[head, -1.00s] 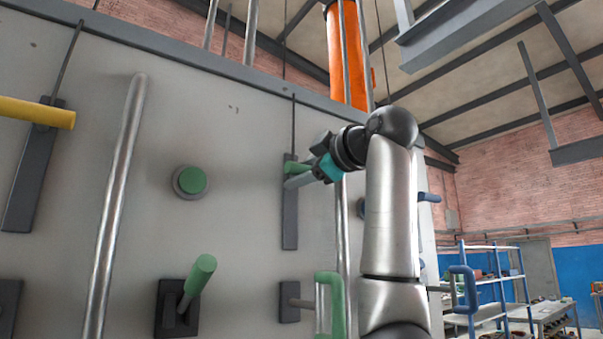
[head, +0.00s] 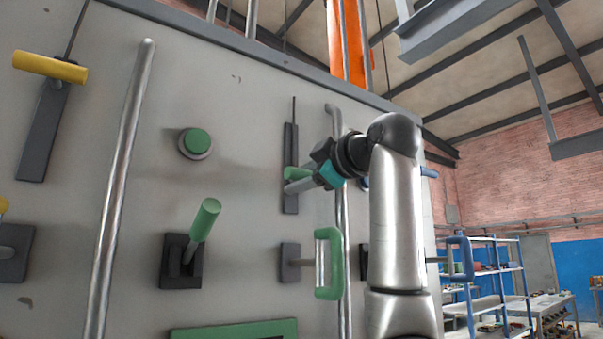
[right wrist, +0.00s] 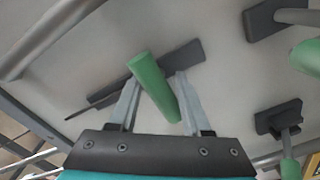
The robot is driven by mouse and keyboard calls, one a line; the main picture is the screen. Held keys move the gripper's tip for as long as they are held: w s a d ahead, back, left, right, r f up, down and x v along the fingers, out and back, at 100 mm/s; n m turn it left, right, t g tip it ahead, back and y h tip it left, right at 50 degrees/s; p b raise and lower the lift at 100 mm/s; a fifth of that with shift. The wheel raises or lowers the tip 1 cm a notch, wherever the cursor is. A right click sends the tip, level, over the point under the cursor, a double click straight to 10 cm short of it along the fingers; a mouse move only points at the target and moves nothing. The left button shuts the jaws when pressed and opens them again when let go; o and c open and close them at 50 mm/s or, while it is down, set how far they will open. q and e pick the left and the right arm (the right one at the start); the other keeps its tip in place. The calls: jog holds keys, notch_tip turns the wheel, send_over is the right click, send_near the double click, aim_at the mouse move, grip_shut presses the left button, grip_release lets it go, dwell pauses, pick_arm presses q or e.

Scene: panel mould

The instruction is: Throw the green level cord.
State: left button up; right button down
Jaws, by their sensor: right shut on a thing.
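The green level cord's handle (head: 290,173) is a short green bar at the end of a thin cord, in front of a narrow dark upright plate (head: 291,140) on the grey panel. It sits around the middle of the plate's height. My right gripper (head: 296,186) is shut on it and hides part of it. In the right wrist view the green handle (right wrist: 150,78) lies between the two grey fingers, with the dark plate behind. My left gripper is not in view.
A green round button (head: 195,142), a green lever (head: 205,219) and a green D-shaped handle (head: 330,262) are nearby on the panel. A yellow handle (head: 50,67) is at upper left. Upright metal rails (head: 118,185) run along the panel. Blue shelves (head: 488,284) stand at right.

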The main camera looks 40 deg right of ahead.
notch_tip(320, 180, down, 3)
jog(key=shift+w+r+b, duration=0.1)
jog(key=shift+b, duration=0.55)
jog(key=c, duration=0.6)
grip_release()
jog(key=shift+o, duration=1)
jog(key=shift+d, duration=0.1)
jog(key=s+a+b, duration=0.1)
jog(key=s+b, duration=0.2)
jog(key=s, duration=1.2)
jog(key=shift+s+a, duration=0.15)
jog(key=shift+a, duration=0.15)
